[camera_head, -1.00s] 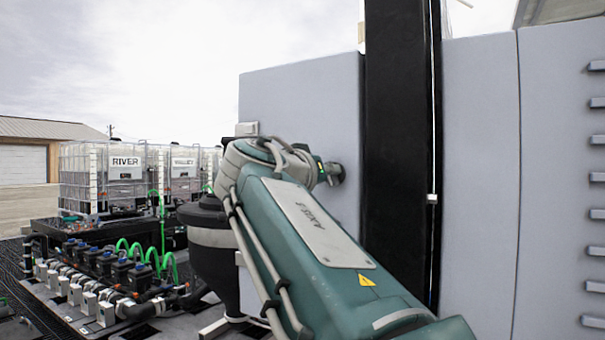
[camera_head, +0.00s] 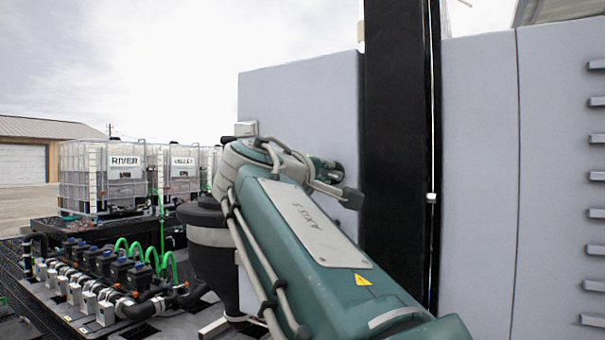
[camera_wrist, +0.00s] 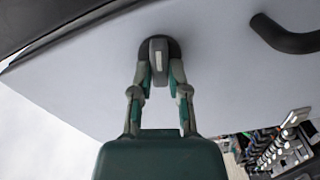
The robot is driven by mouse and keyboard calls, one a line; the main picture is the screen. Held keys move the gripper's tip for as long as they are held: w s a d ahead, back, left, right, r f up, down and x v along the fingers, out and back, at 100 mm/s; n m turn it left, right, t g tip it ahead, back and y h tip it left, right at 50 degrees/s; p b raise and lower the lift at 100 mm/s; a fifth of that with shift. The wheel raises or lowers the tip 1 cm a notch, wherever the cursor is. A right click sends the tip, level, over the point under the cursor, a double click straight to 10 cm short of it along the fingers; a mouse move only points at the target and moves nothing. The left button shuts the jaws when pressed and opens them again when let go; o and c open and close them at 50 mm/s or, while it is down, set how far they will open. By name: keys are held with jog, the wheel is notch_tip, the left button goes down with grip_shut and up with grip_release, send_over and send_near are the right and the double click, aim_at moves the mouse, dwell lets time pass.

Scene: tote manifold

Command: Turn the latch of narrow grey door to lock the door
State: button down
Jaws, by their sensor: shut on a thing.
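The narrow grey door (camera_head: 300,105) stands in the middle of the head view, left of a black post. It also fills much of the wrist view (camera_wrist: 90,85). A dark round latch with a grey grip (camera_wrist: 158,50) is on the door in the wrist view. My gripper (camera_wrist: 159,75) is shut on the latch's grip, one finger on each side. In the head view my own arm hides the latch, and the fingers do not show clearly.
A black bent handle (camera_wrist: 285,38) sticks out of the door right of the latch. A black post (camera_head: 398,140) and wide grey panels (camera_head: 480,150) stand to the right. Pumps with green hoses (camera_head: 110,270) and white tanks (camera_head: 105,180) are at left.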

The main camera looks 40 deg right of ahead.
jog(key=shift+w+f+n, duration=0.15)
jog(key=shift+n, duration=1.45)
jog(key=shift+f, duration=0.1)
jog(key=c, duration=0.6)
grip_release()
jog(key=shift+a, duration=0.55)
jog(key=v, duration=1.1)
jog(key=shift+f, duration=0.1)
